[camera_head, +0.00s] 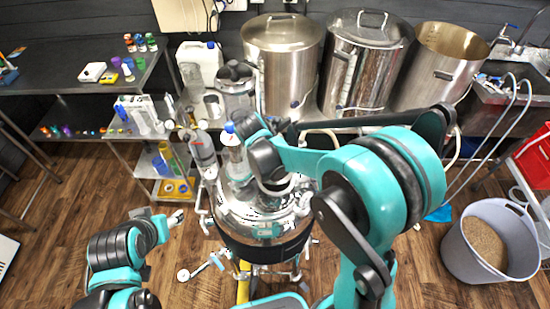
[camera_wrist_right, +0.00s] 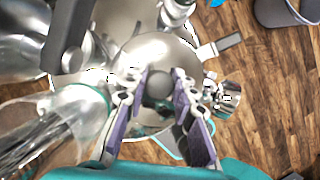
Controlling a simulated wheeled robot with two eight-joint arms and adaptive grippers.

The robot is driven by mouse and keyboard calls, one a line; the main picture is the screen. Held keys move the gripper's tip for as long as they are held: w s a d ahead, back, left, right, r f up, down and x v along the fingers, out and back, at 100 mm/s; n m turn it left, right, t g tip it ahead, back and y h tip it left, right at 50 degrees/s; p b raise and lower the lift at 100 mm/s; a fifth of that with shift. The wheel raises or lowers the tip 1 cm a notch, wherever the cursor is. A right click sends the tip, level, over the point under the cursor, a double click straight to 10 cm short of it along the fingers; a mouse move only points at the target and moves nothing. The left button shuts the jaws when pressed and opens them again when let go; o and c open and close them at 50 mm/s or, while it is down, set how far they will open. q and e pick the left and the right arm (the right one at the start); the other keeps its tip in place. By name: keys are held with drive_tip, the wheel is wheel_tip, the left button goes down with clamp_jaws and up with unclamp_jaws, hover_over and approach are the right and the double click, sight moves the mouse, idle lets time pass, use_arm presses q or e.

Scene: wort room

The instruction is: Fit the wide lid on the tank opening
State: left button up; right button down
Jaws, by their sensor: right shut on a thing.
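The steel tank (camera_head: 240,222) stands on the floor in the middle of the head view, with fittings on its top. In the right wrist view, the wide lid (camera_wrist_right: 155,50) is a round shiny steel disc with a dark knob. My right gripper (camera_wrist_right: 160,76) has its purple-padded fingers on either side of that knob and is shut on it. The lid is over the tank top; I cannot tell whether it touches the opening, which is hidden. In the head view my right arm covers the lid. My left gripper (camera_head: 175,217) is empty, left of the tank; its jaws are too small to read.
Clear cylinders (camera_head: 203,150) and a bottle-like vessel (camera_head: 235,160) rise beside the tank top. Large steel kettles (camera_head: 281,65) line the back bench. A grey bin of grain (camera_head: 462,258) stands at right. Wood floor is free at lower left.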

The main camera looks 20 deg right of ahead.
drive_tip(key=shift+s+f+b, duration=0.1)
drive_tip(key=shift+f+b, duration=0.5)
drive_tip(key=shift+f, duration=0.3)
drive_tip(key=shift+f+b, duration=1.05)
drive_tip(key=shift+f, duration=0.5)
drive_tip(key=shift+f+b, duration=0.55)
drive_tip(key=shift+b, duration=0.15)
drive_tip(key=c, duration=1.5)
unclamp_jaws()
drive_tip(key=shift+c, duration=0.2)
